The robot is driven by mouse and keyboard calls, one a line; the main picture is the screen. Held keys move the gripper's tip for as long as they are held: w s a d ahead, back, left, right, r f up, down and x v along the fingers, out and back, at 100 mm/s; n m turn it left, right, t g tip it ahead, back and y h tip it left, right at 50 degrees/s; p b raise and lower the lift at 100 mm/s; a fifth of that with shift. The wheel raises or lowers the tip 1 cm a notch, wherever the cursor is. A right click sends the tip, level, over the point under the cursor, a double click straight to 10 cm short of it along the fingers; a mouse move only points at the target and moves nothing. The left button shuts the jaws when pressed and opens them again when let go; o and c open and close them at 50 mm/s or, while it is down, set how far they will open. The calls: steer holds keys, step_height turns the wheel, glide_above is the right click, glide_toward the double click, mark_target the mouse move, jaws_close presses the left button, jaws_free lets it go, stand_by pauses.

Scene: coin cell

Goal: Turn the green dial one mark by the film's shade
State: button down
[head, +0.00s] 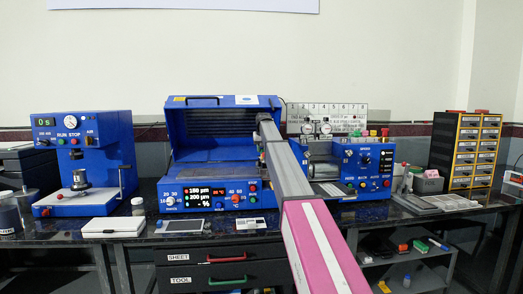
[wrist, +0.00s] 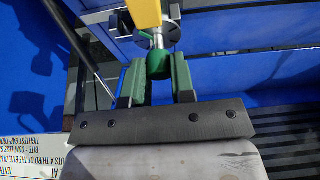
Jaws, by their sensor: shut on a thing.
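In the wrist view, the green dial (wrist: 159,90) sits at the lower end of a metal stem, below a yellow bar (wrist: 146,12). My gripper (wrist: 158,68) is shut on the dial, with one finger on each side of it. In the head view, my arm reaches into the open blue coating machine (head: 216,124), and the dial and fingertips are too small or hidden to make out. A round dark disc (wrist: 158,38) surrounds the stem above the dial. I cannot make out the film's shade or the dial's marks.
The coating machine's lit display (head: 203,192) reads 180 µm and 200 µm, with a dash before the percent sign. A blue press (head: 85,150) stands left, and another blue machine (head: 372,165) stands right. A printed label (wrist: 35,155) lies at the wrist view's lower left.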

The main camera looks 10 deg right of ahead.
steer(key=shift+n, duration=0.3)
steer(key=n+y, duration=0.1)
steer(key=n, duration=0.3)
steer(key=shift+d+y, duration=0.1)
steer(key=shift+y, duration=0.3)
steer(key=shift+n+g+y, duration=0.4)
steer(key=shift+n+g, duration=0.05)
steer(key=shift+n, duration=0.85)
steer(key=shift+n+g+y, duration=0.4)
steer(key=shift+n+g, duration=0.05)
steer(key=shift+n, duration=0.85)
steer(key=c, duration=1)
jaws_free()
steer(key=shift+o, duration=0.2)
steer(key=v, duration=1.1)
steer(key=shift+w, duration=0.1)
